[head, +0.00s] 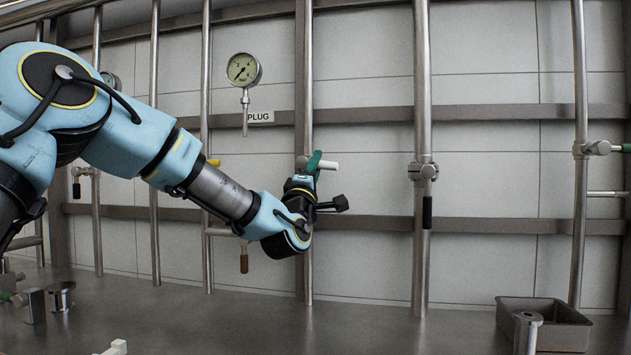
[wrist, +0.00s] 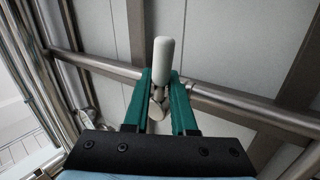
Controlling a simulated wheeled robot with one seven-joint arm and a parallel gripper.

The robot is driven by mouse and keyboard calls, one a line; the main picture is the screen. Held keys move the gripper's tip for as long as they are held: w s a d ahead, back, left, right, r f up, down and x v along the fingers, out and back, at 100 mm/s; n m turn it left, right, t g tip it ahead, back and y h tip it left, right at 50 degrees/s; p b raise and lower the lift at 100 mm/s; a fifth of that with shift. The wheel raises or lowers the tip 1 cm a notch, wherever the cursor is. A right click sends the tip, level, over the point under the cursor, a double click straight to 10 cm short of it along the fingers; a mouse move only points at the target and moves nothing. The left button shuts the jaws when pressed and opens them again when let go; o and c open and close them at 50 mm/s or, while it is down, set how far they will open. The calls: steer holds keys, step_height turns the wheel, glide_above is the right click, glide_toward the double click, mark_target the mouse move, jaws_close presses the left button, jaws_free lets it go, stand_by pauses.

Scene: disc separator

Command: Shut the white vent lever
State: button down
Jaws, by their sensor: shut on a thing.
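The white vent lever (head: 329,165) is a short white handle on a valve on a vertical steel pipe. In the head view it points right, about level. My gripper (head: 314,161) has green fingers and is at the valve from below, with the lever's end sticking out to the right of them. In the wrist view the white lever (wrist: 164,62) stands up between the two green fingers of my gripper (wrist: 160,82). The fingers are shut on it near its base. The valve body is partly hidden behind my fingers.
A valve with a black handle (head: 427,212) is on the pipe to the right. A yellow handle (head: 214,162) and a brown-handled valve (head: 244,263) are to the left. A gauge (head: 243,70) hangs above a PLUG label (head: 260,117). A grey tray (head: 515,304) stands at lower right.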

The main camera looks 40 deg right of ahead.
steer(key=shift+r+n+t+y+b, duration=0.1)
steer(key=shift+n+t+y+b, duration=0.2)
steer(key=shift+n+t+b, duration=0.5)
steer(key=shift+r+n+p, duration=0.1)
steer(key=shift+n+p, duration=0.2)
steer(key=shift+n, duration=0.2)
steer(key=c, duration=0.7)
jaws_free()
steer(key=b+v, duration=0.2)
steer(key=v, duration=0.8)
steer(key=shift+s+a, duration=0.25)
steer(key=shift+a, duration=0.1)
